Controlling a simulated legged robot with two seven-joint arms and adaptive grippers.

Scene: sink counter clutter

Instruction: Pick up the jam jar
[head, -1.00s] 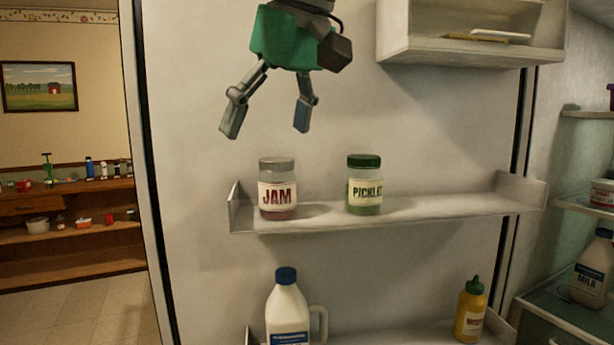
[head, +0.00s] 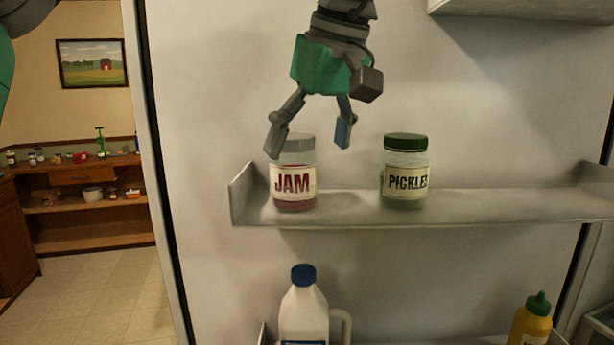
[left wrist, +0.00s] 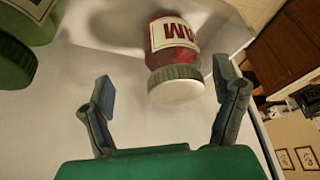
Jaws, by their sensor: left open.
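The jam jar (head: 295,183) has a grey lid, a white label reading JAM and red contents. It stands upright on the fridge door shelf (head: 480,207), near the shelf's left end. My left gripper (head: 308,148) is open and empty, pointing down, and its fingers overlap the jar's lid in the head view. In the left wrist view the jar (left wrist: 175,55) appears upside down, ahead of and between the two spread fingers (left wrist: 168,100), nearer the right finger. I see no contact. My right gripper is not in view.
A pickle jar (head: 405,170) with a green lid stands right of the jam jar on the same shelf. A milk jug (head: 303,310) and a yellow mustard bottle (head: 531,322) stand on the shelf below. An upper shelf (head: 530,8) juts out at top right.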

